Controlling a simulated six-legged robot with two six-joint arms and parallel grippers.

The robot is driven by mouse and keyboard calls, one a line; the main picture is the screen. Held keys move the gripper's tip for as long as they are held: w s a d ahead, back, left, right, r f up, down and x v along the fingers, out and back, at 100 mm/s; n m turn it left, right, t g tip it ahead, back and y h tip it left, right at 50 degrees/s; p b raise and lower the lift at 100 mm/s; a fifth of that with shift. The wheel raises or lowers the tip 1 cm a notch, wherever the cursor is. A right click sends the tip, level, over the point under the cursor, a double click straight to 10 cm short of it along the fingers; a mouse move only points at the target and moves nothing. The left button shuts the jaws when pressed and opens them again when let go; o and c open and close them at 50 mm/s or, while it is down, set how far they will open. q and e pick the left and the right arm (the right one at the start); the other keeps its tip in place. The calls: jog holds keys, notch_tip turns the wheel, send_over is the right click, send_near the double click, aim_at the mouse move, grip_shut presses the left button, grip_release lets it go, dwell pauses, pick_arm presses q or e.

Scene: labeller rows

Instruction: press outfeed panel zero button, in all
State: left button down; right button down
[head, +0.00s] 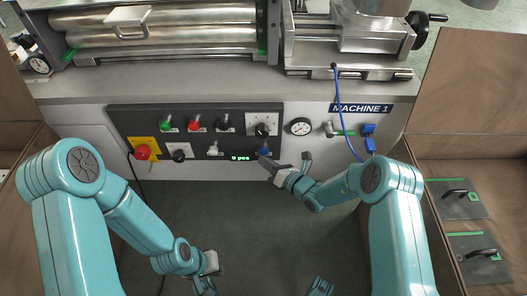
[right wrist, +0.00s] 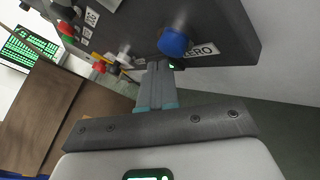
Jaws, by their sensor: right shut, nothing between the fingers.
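The machine's dark panel (head: 195,138) carries a blue button (head: 265,151) at its lower right, beside a green display (head: 241,158) reading "0 pcs". In the right wrist view the blue button (right wrist: 173,42) is large, next to a partly hidden label (right wrist: 203,49) ending in "ERO". My right gripper (head: 266,162) is shut and empty, its tip close below the blue button. Its fingers (right wrist: 157,75) point toward the panel; I cannot tell whether they touch the button. My left gripper (head: 207,286) hangs low over the floor, partly cut off, away from the panel.
Green (head: 166,123), red (head: 194,123) and black (head: 223,122) controls, a selector knob (head: 262,130) and a red emergency knob (head: 143,152) share the panel. A gauge (head: 300,126) and blue hose (head: 347,120) sit to the right. Brown cabinets (head: 480,130) flank the clear floor.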

jog(key=shift+s, duration=0.25)
jog(key=s+p, duration=0.3)
jog(key=s, duration=0.2)
dwell(0.4)
jog(key=shift+d, duration=0.1)
dwell(0.6)
